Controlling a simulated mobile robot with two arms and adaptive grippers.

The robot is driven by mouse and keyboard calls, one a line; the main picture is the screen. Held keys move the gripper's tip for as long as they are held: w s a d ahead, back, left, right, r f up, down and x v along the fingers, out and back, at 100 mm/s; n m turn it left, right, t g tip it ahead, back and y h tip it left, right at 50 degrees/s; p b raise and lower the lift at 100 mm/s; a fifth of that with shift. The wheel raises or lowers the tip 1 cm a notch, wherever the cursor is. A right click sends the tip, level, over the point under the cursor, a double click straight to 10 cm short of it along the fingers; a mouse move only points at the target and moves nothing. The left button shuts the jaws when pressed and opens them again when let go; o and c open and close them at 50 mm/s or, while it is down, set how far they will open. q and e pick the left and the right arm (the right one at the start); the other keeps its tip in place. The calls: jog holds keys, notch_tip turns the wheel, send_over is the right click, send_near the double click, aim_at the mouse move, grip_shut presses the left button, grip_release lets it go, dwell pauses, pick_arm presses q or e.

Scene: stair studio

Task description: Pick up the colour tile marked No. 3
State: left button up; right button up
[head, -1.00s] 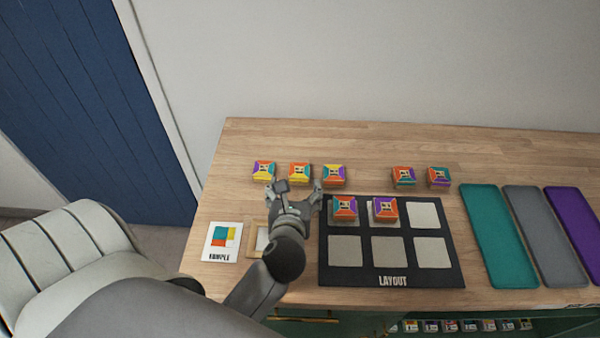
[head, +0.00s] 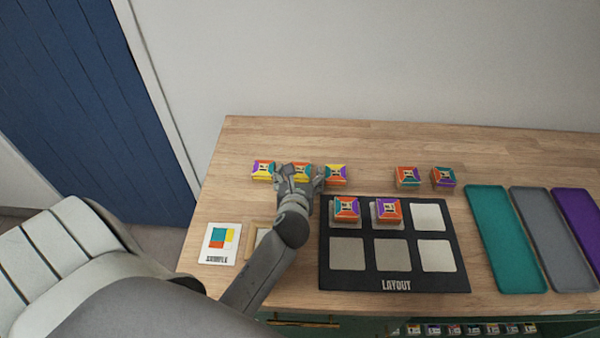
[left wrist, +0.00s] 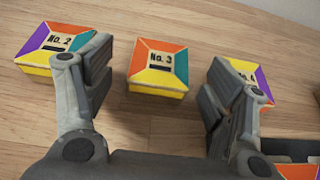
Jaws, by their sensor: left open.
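The tile marked No. 3 (left wrist: 158,68) lies on the wooden table in the left wrist view, with orange, teal and yellow sides. It also shows in the head view (head: 300,170), partly covered by my gripper. My left gripper (head: 299,180) is open and empty, with one finger on each side of the No. 3 tile in the left wrist view (left wrist: 158,92). The fingers look apart from that tile. The left finger overlaps the No. 2 tile (left wrist: 50,50) in the picture, and the right finger overlaps the No. 4 tile (left wrist: 258,80). My right gripper is not in view.
Two more tiles, (head: 408,178) and (head: 443,178), lie farther right in the back row. The black layout board (head: 396,285) holds two tiles in its upper left spaces. Teal (head: 505,240), grey and purple trays lie at right. A sample card (head: 220,243) lies at left.

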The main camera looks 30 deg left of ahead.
pick_arm(q)
jog(key=shift+x, duration=1.05)
jog(key=shift+d, duration=0.1)
jog(key=c, duration=1.1)
jog(key=shift+r, duration=0.15)
